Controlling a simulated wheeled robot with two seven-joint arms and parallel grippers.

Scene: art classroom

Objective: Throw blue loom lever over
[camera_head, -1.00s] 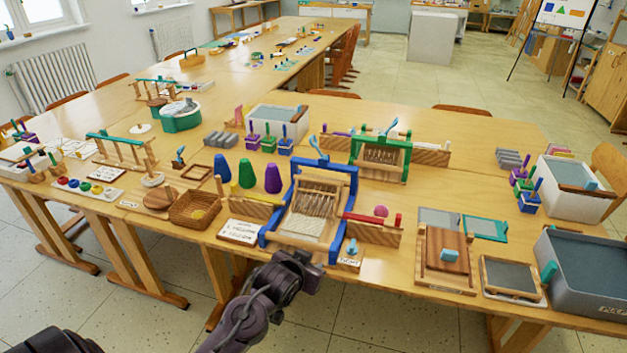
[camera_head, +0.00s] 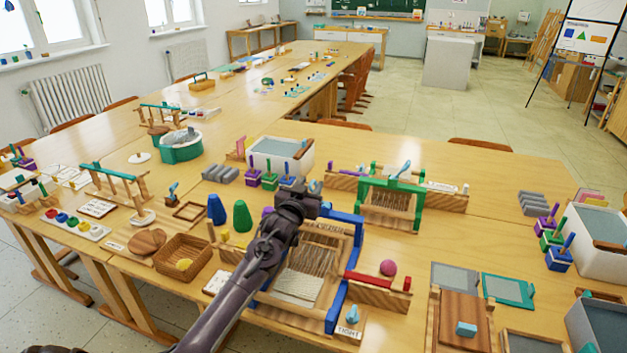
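The blue-framed loom (camera_head: 357,243) stands on the near table, with pale warp threads strung inside its frame. My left gripper (camera_head: 303,200) is over the top left of this loom, and my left arm crosses its left side. The gripper and arm hide the top-left part of the frame, and the loom's light-blue lever does not show. I cannot tell whether the fingers are open or shut, or whether they touch the lever. My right gripper is not in view.
A green-framed loom (camera_head: 392,203) with a light-blue lever stands behind. A pink ball (camera_head: 388,267) and red bar (camera_head: 368,280) lie to the right. Blue and green cones (camera_head: 240,216) and a wicker basket (camera_head: 184,258) stand left. A wooden board (camera_head: 462,318) is at front right.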

